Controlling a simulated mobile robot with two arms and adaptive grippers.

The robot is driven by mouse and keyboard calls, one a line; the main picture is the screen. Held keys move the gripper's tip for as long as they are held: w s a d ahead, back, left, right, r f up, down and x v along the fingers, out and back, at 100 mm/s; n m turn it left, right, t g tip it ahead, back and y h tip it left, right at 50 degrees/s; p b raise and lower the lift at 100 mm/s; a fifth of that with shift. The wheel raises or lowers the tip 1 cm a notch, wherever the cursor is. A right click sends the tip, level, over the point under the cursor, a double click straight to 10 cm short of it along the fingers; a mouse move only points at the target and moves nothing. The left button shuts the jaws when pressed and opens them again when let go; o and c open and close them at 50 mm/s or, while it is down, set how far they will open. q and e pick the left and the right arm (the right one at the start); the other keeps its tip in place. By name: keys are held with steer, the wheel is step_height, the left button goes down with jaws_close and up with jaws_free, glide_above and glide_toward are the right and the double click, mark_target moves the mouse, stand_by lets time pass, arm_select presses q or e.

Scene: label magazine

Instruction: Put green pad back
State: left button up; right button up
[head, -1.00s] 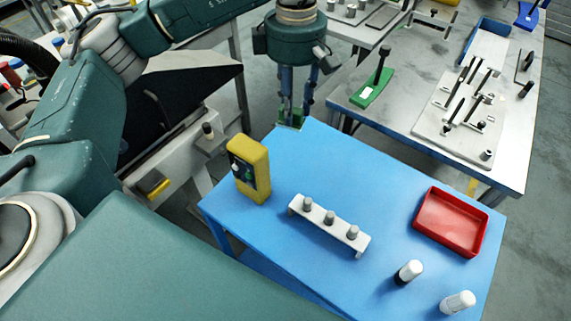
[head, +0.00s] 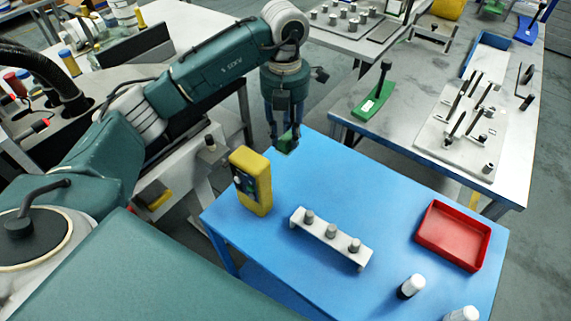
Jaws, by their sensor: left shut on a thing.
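My left gripper (head: 284,138) is shut on a small green block, which I take as the green pad (head: 288,143). It holds the pad at the far left corner of the blue table (head: 330,180). The fingers partly hide the pad. I cannot tell whether the pad touches the table or hangs above it. My right gripper is not in view.
On the blue table stand a yellow box (head: 257,185), a white rack with grey pegs (head: 322,237), a red tray (head: 452,236) and two white-capped bottles (head: 411,286). A grey table behind holds a green-based tool (head: 372,100) and a fixture plate (head: 462,130). The blue table's middle is clear.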

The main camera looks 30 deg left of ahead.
arm_select(q)
step_height(320, 180, down, 8)
steer(key=shift+r+p, duration=0.2)
steer(key=shift+p, duration=0.55)
step_height(320, 180, down, 4)
steer(key=shift+f+p, duration=0.1)
steer(key=shift+p, duration=0.45)
steer(key=shift+f, duration=0.1)
steer(key=shift+f, duration=0.1)
steer(key=shift+f+b, duration=0.15)
steer(key=shift+b, duration=0.15)
steer(key=o, duration=1)
